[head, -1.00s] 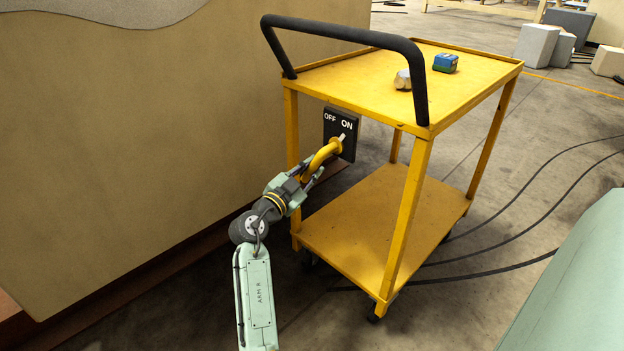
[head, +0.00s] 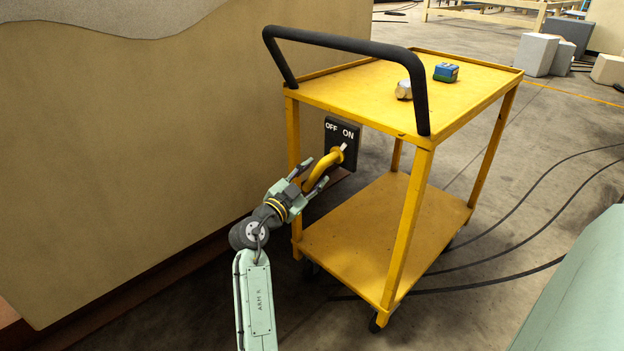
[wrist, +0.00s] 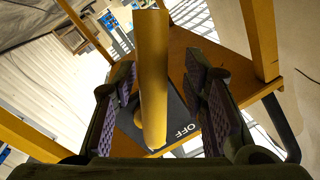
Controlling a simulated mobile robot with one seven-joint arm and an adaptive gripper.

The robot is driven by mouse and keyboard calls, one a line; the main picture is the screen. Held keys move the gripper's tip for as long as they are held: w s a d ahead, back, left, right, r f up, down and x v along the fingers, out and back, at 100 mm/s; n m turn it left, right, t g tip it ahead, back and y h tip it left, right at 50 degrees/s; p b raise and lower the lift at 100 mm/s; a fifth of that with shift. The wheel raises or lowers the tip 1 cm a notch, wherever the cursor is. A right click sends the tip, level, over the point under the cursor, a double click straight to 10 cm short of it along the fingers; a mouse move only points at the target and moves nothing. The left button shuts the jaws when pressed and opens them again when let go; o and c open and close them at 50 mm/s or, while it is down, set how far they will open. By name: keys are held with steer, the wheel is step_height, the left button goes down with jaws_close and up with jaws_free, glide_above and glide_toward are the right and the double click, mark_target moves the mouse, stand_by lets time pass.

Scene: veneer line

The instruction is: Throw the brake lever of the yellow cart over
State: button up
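The brake lever (head: 320,172) is a bent yellow handle on a black plate (head: 353,134) marked OFF and ON, at the near left side of the yellow cart (head: 345,87). Its white pointer (head: 344,147) is on the ON side. The handle slopes down and left from the plate. My gripper (head: 314,177) is at its lower end, one finger on each side. In the wrist view the lever (wrist: 151,70) stands between the two padded fingers of my gripper (wrist: 160,100), with a gap on each side. The plate (wrist: 128,122) shows behind it; its ON mark is hidden.
A tan wall-like block (head: 150,150) stands close to the left of the cart. The cart's black push handle (head: 340,40) arches above the lever. Cables (head: 500,280) cross the floor at right.

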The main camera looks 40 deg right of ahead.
mark_target(310, 176)
steer(key=shift+o, duration=0.7)
step_height(310, 176, up, 9)
steer(key=shift+w+r, duration=0.1)
steer(key=shift+w, duration=0.05)
steer(key=shift+o, duration=0.6)
steer(key=shift+w+a+r, duration=0.1)
steer(key=shift+r, duration=0.15)
steer(key=shift+s+d+f, duration=0.1)
steer(key=shift+d+f, duration=0.05)
steer(key=shift+f, duration=0.3)
steer(key=shift+s+d+f, duration=0.1)
steer(key=shift+d+f, duration=0.05)
steer(key=shift+f, duration=0.3)
steer(key=shift+c, duration=0.3)
steer(key=shift+s+a+f, duration=0.1)
steer(key=shift+s+a, duration=0.05)
steer(key=shift+a, duration=0.15)
steer(key=shift+c, duration=1)
steer(key=shift+s+a+f, duration=0.1)
steer(key=shift+s+a, duration=0.1)
steer(key=shift+a, duration=0.25)
steer(key=b+v, duration=0.3)
steer(key=v, duration=0.7)
steer(key=shift+s+a+f+y, duration=0.2)
steer(key=shift+s+f+y, duration=0.05)
steer(key=shift+y, duration=0.05)
